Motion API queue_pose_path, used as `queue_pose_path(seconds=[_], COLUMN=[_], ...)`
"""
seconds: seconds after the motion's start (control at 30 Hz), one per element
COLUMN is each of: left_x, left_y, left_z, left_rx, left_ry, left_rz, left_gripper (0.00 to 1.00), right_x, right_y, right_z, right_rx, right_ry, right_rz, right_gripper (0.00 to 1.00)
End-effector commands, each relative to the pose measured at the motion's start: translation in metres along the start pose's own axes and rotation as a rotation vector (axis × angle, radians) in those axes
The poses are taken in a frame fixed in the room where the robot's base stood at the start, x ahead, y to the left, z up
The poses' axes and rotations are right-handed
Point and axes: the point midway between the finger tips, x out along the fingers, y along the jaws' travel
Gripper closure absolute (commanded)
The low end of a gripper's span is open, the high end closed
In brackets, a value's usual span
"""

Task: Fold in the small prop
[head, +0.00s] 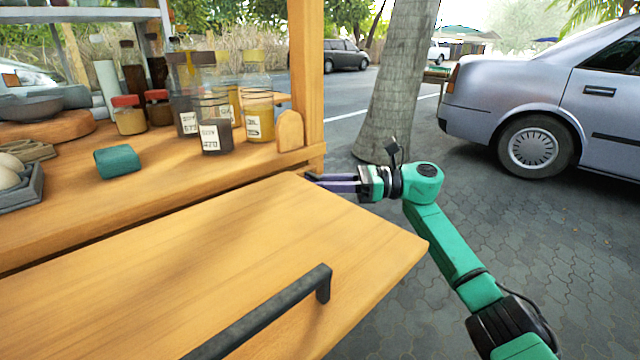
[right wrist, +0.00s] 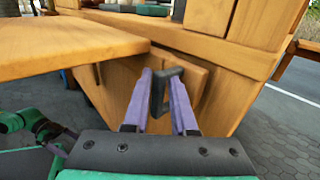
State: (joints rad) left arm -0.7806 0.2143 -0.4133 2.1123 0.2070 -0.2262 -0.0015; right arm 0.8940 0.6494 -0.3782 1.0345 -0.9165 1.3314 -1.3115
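The wooden leaf (head: 200,260) lies flat, out from the counter, with a dark bar handle on it. Its underside edge shows in the right wrist view (right wrist: 75,45). Below it, a wooden panel (right wrist: 125,88), which looks like the small prop, carries a dark bracket handle (right wrist: 156,95). My right gripper (head: 313,180) is beyond the leaf's right edge. In the right wrist view its purple fingers (right wrist: 162,78) stand apart on either side of the handle; I see no clear grip. A green and dark part at the wrist view's left looks like my left gripper (right wrist: 62,130); its fingers are unclear.
The wooden counter (head: 130,190) holds jars (head: 212,135), a teal block (head: 117,161) and a dark tray (head: 28,192). A post (head: 306,80) rises at the counter's right end. Paving (head: 570,240) is open to the right, with a tree trunk (head: 395,80) and a parked car (head: 540,110) behind.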

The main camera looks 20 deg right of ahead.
Motion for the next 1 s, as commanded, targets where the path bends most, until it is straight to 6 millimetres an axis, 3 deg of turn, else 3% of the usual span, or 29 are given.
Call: queue_pose_path(seconds=[0.23,0.33,0.73,0.83,1.0], left_x=[0.000,-0.001,-0.006,-0.007,-0.008], left_y=[0.001,0.001,-0.007,-0.009,-0.011], left_z=[-0.001,-0.002,-0.010,-0.011,-0.010], left_rx=[0.000,0.001,0.026,0.030,0.033], left_ry=[0.000,-0.003,-0.102,-0.125,-0.138], left_rz=[0.000,0.000,-0.027,-0.034,-0.038], left_gripper=[0.00,0.00,0.00,0.00,0.00], right_x=[-0.002,-0.012,-0.122,-0.140,-0.150], right_y=[-0.002,-0.003,0.001,0.001,0.003], right_z=[0.005,0.005,0.004,0.003,0.002], right_rx=[-0.004,-0.004,-0.002,-0.003,-0.005], right_ry=[-0.009,-0.009,-0.005,-0.004,-0.005], right_rz=[-0.010,-0.014,-0.006,-0.003,0.001], right_gripper=[0.56,0.56,0.56,0.56,0.56])
